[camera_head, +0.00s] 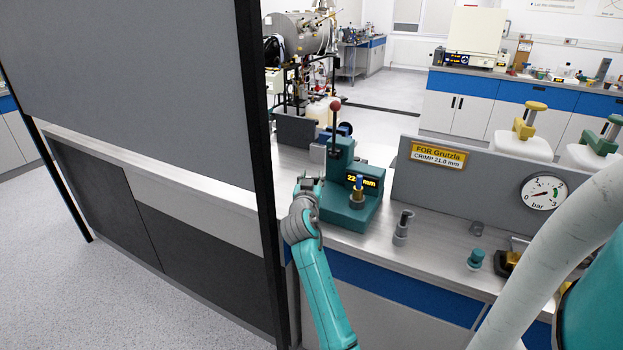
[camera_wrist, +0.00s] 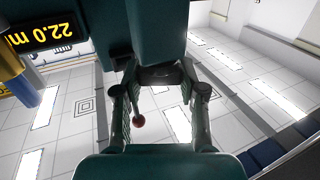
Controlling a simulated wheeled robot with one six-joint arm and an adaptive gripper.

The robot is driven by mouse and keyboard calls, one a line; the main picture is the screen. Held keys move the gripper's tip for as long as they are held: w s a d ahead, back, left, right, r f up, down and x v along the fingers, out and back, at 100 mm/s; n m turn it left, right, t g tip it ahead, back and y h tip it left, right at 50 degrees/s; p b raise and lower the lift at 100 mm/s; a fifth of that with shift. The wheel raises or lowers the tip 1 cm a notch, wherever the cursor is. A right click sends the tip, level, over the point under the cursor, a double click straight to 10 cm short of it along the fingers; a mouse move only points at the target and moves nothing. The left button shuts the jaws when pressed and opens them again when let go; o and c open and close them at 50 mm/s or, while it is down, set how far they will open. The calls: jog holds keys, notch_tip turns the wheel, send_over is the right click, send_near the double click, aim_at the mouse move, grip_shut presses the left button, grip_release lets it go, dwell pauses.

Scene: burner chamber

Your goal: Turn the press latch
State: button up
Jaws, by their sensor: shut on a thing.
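The teal press (camera_head: 345,200) stands on the bench, with a lit display that reads about 22 mm and an upright lever topped by a red knob (camera_head: 336,104). My gripper (camera_head: 309,183) is at the press's left side in the head view. In the wrist view, the press body (camera_wrist: 150,25) fills the top, upside down. A dark part, seemingly the press latch (camera_wrist: 160,75), sits between the fingertips of my gripper (camera_wrist: 160,72), which is shut on it. The latch's angle is hard to tell. In the head view my gripper hides the latch.
A tall grey partition (camera_head: 130,80) with a black post (camera_head: 258,160) stands close to the left of my arm. A grey panel (camera_head: 480,185) with a pressure gauge (camera_head: 543,193) stands right of the press. A grey cylinder (camera_head: 403,228) and a teal-capped piece (camera_head: 476,259) stand on the bench.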

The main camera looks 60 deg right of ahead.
jog(key=shift+m+g+h, duration=0.8)
jog(key=shift+m+g, duration=1.2)
jog(key=shift+g, duration=1.2)
jog(key=o, duration=1.2)
jog(key=shift+c, duration=0.2)
jog(key=a, duration=1.2)
jog(key=shift+s, duration=0.4)
